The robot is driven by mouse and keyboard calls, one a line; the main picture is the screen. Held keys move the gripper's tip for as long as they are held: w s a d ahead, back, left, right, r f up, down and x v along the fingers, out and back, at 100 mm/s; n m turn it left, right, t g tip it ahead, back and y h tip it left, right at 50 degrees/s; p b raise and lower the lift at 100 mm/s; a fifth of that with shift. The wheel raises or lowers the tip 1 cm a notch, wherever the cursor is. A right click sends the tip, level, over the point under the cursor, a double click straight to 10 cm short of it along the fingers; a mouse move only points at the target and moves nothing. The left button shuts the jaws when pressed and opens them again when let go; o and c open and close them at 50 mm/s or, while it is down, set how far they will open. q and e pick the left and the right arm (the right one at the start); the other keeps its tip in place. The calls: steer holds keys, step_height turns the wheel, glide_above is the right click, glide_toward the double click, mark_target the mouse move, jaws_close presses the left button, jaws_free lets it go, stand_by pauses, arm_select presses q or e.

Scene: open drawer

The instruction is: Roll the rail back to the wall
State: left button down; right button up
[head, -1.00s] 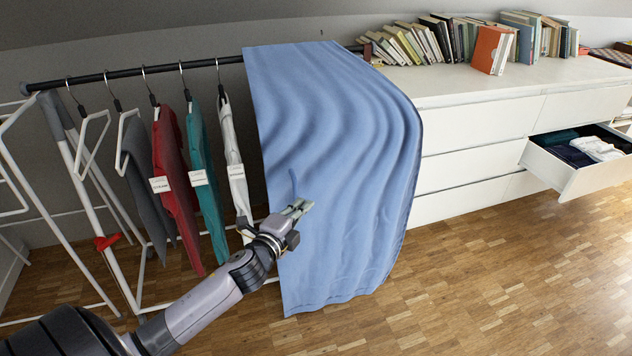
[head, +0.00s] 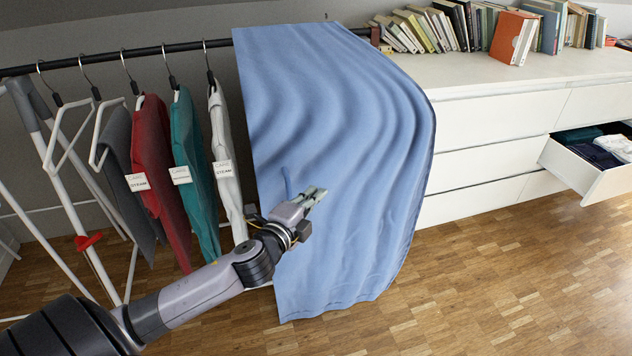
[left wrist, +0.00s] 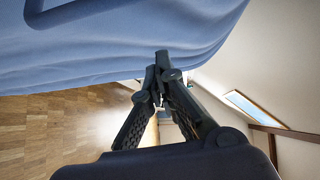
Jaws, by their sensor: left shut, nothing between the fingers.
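The clothes rail has a dark top bar (head: 140,52) and white legs, seen at the left of the head view. Several garments hang on it, among them a red one (head: 157,160), a teal one (head: 192,165) and a white one (head: 226,150). A large blue cloth (head: 345,150) drapes over the bar's right end and hangs almost to the floor. My left gripper (head: 318,192) is shut and empty, in front of the cloth in the head view. In the left wrist view the shut fingers (left wrist: 162,60) are close to the cloth (left wrist: 110,45); I cannot tell if they touch. My right gripper is not in view.
A white dresser (head: 490,130) stands right of the cloth, with several books (head: 470,28) on top. Its right drawer (head: 597,180) is open with folded clothes inside. A red part (head: 88,241) sits on a rail leg. Wooden floor (head: 490,270) is clear at the right front.

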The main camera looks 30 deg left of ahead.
arm_select(q)
steer(key=w+a, duration=0.1)
steer(key=w, duration=0.2)
steer(key=w+a+b, duration=0.1)
steer(key=w, duration=0.1)
steer(key=shift+w+a+f, duration=0.15)
steer(key=shift+a+f, duration=0.2)
steer(key=shift+w+a, duration=0.3)
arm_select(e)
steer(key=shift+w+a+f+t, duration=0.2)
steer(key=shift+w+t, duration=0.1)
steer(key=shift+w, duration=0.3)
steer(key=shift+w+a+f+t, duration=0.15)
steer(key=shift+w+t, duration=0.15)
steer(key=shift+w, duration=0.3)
